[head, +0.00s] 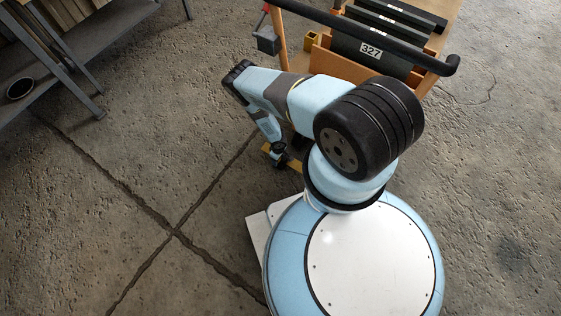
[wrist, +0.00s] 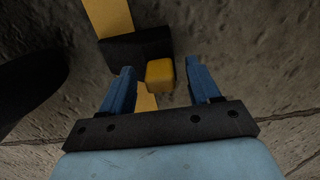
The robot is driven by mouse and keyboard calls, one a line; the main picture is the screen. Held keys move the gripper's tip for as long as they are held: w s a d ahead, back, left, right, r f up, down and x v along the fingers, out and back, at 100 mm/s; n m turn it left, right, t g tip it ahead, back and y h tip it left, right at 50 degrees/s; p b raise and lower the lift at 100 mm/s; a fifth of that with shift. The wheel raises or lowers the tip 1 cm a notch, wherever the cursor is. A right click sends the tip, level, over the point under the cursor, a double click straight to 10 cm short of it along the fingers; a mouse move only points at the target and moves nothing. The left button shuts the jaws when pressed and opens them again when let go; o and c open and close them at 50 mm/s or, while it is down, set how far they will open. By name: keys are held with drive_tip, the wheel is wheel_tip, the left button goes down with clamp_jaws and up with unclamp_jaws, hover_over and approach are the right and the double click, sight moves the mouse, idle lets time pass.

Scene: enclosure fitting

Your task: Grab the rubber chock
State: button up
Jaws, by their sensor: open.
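In the wrist view, a black block (wrist: 137,48), which looks like the rubber chock, lies across a yellow strip (wrist: 108,16) on the floor. A small yellow block (wrist: 160,76) is against or just in front of its near side; I cannot tell if the two are joined. My gripper (wrist: 159,66) is open, with blue fingers on either side of the yellow block and visible gaps to both. The black block is by the fingertips. In the head view my arm hides most of this spot; only bits of yellow (head: 294,165) show beside my wrist.
An orange cart (head: 448,20) with a black handle bar and dark cases (head: 372,48), one labelled 327, stands beyond my arm. A grey metal shelf (head: 85,45) is at the upper left. The cracked concrete floor (head: 90,220) at the left is clear.

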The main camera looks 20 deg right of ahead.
drive_tip(key=shift+f, duration=0.15)
drive_tip(key=shift+c, duration=0.3)
clamp_jaws()
idle(0.6)
